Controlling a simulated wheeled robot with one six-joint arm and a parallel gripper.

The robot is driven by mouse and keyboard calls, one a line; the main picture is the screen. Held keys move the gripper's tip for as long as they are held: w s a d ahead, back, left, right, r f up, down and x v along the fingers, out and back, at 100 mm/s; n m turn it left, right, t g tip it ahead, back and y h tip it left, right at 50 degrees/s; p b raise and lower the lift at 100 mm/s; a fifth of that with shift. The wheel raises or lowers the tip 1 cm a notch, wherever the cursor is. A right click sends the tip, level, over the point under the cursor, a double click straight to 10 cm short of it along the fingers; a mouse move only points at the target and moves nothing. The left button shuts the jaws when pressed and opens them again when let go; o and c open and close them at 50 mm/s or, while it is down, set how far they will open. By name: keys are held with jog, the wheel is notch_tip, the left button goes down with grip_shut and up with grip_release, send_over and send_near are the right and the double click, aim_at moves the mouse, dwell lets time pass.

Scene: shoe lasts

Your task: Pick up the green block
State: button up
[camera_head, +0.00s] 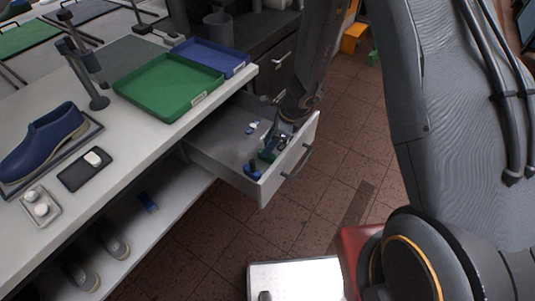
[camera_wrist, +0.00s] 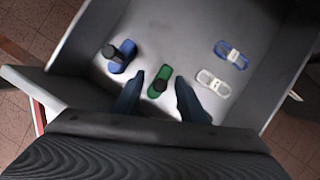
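The green block (camera_wrist: 157,93) has a dark round knob on top and lies in an open grey drawer (camera_head: 222,153). In the wrist view it lies between the two dark fingers of my gripper (camera_wrist: 159,76), which are apart with a gap on each side. The head view shows only part of the green block (camera_head: 266,157), beside my gripper (camera_head: 276,143), which reaches down into the drawer. I cannot tell how high the fingertips are above the drawer floor.
A blue block with a dark knob (camera_wrist: 122,57) lies left of the green one. A blue-and-white piece (camera_wrist: 231,54) and a white piece (camera_wrist: 213,83) lie to its right. Drawer walls surround them. Green (camera_head: 168,89) and blue (camera_head: 212,57) trays stand on the bench above.

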jog(key=shift+a+f, duration=0.2)
jog(key=shift+f, duration=0.35)
jog(key=shift+c, duration=0.5)
grip_shut()
